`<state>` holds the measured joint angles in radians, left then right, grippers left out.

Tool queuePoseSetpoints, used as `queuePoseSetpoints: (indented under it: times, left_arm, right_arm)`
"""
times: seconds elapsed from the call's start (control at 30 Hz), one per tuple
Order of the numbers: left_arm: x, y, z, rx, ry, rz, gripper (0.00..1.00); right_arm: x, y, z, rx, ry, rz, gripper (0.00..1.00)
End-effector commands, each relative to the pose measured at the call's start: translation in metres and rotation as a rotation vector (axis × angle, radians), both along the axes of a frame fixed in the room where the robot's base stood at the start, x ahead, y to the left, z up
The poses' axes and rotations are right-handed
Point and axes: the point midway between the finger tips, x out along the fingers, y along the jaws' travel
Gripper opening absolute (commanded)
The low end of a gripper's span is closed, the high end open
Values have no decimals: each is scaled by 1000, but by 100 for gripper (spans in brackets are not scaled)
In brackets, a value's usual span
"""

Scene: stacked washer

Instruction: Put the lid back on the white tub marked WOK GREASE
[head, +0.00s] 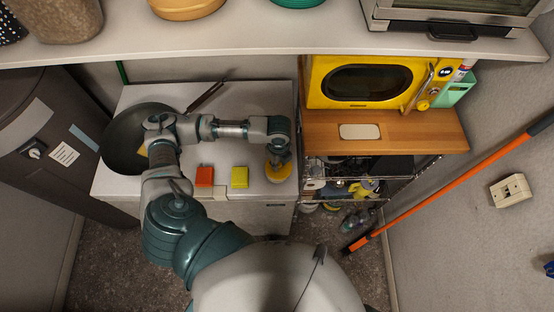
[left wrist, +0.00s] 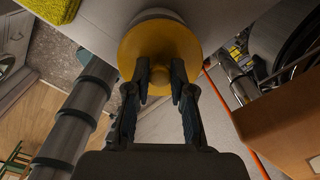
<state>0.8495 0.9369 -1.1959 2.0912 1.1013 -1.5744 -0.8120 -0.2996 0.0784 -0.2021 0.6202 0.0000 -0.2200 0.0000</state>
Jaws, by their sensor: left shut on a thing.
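A round yellow lid with a knob (head: 283,174) is at the right end of the white counter. My left gripper (head: 278,157) is above it, pointing down. In the left wrist view the yellow lid (left wrist: 133,52) fills the top middle, and my left gripper (left wrist: 160,85) is shut on its knob. A white tub (left wrist: 153,13) shows as a pale curved edge beyond the lid. The lid covers most of the tub, and I cannot tell whether it is seated on the rim. The WOK GREASE marking is not readable. My right gripper is not in view.
A red block (head: 204,176) and a yellow block (head: 240,177) sit left of the lid. A dark wok (head: 121,149) is at the counter's left. A yellow microwave (head: 364,82) stands on a wooden shelf (head: 425,132) at right. A shelf (head: 270,36) spans above.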

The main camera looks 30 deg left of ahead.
Motion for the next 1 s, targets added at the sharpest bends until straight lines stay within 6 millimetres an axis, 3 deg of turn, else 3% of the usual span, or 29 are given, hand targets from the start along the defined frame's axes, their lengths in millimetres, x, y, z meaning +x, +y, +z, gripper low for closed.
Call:
queuePoseSetpoints:
  times: [0.27, 0.7, 1.0]
  left_arm:
    - [0, 4, -3, -2, 1, 1, 0]
    - [0, 0, -1, 0, 1, 1, 0]
    - [-1, -1, 0, -2, 1, 1, 0]
  right_arm:
    - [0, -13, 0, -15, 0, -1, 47]
    - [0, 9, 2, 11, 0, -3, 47]
    - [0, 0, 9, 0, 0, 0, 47]
